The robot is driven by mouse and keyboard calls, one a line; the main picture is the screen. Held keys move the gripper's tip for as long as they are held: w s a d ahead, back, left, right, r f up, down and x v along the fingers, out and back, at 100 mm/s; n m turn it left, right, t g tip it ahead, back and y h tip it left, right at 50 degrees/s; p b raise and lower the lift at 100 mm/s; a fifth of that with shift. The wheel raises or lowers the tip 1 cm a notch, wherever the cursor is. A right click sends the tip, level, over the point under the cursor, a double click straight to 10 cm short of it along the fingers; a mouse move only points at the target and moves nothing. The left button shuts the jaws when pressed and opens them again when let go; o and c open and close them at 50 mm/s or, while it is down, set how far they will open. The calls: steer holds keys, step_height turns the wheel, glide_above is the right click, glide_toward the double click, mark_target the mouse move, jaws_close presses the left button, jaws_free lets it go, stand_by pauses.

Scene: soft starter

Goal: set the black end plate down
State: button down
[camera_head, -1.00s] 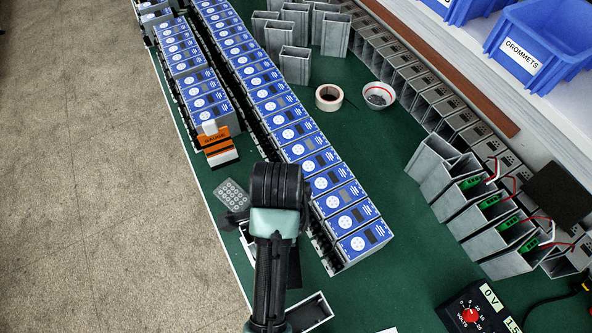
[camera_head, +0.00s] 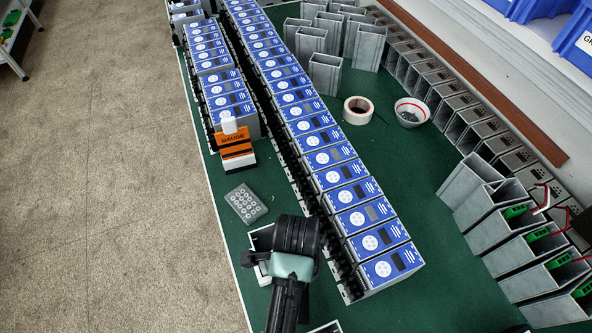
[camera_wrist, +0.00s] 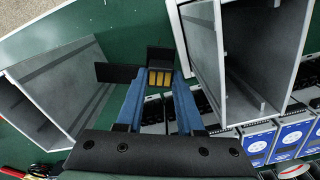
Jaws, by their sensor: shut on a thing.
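My gripper (camera_wrist: 158,82) shows in the wrist view with its two blue fingers close together on a black piece. The piece appears to be the black end plate (camera_wrist: 118,72): a flat dark part sticks out left of the left finger and another dark part shows past the fingertips. Yellow-orange strips show between the fingers. The plate is over or close to the green bench top; I cannot tell if it touches. In the head view, my dark wrist hides the fingers and the plate.
An open grey housing (camera_wrist: 205,50) stands close right of my fingers, and another (camera_wrist: 75,70) lies to the left. A row of blue-faced modules (camera_head: 345,195) runs beside my arm. An orange gauge (camera_head: 235,150) and a grey keypad-like block (camera_head: 246,204) sit nearby on the green mat (camera_head: 440,290).

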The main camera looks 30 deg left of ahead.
step_height(320, 180, down, 9)
steer(key=shift+a+r, duration=0.1)
steer(key=shift+r, duration=0.05)
stand_by(0.4)
steer(key=c, duration=0.8)
jaws_free()
step_height(320, 180, up, 12)
steer(key=shift+r, duration=0.1)
